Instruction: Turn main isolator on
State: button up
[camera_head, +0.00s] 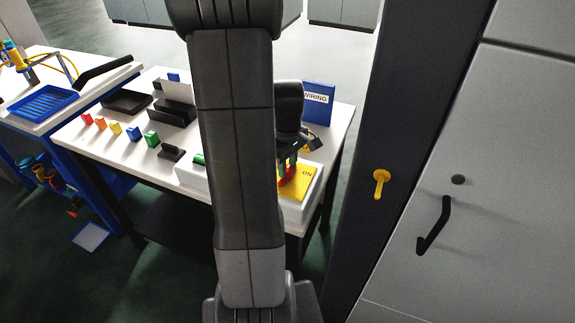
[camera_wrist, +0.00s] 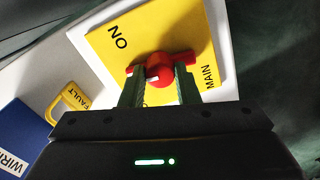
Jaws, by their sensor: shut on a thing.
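The main isolator is a white box (camera_head: 291,213) on the right end of the white bench. Its yellow plate (camera_wrist: 112,52) carries the words ON and MAIN. A red handle (camera_wrist: 160,70) sits on the plate; its bar lies across the picture in the wrist view, below and right of the word ON. My gripper (camera_wrist: 158,88) has its green fingers closed on either side of the red handle. In the head view my gripper (camera_head: 287,165) is over the plate, and my arm hides the left part of the box. I cannot tell which setting the handle points to.
A blue WIRING binder (camera_head: 318,100) stands behind the isolator. A yellow FAULT tag (camera_wrist: 72,100) lies beside the box. Several coloured blocks and black holders (camera_head: 171,113) are on the bench, left of my arm. A dark post (camera_head: 408,110) and grey cabinet (camera_head: 510,180) stand at the right.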

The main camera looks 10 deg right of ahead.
aim_at(288, 168)
jog(key=m+b, duration=0.1)
jog(key=m, duration=0.7)
jog(key=m+b, duration=0.1)
jog(key=m, duration=0.3)
jog(key=shift+m, duration=2.2)
jog(key=o, duration=1)
jog(key=shift+c, duration=0.2)
notch_tip(288, 168, up, 14)
jog(key=b, duration=0.1)
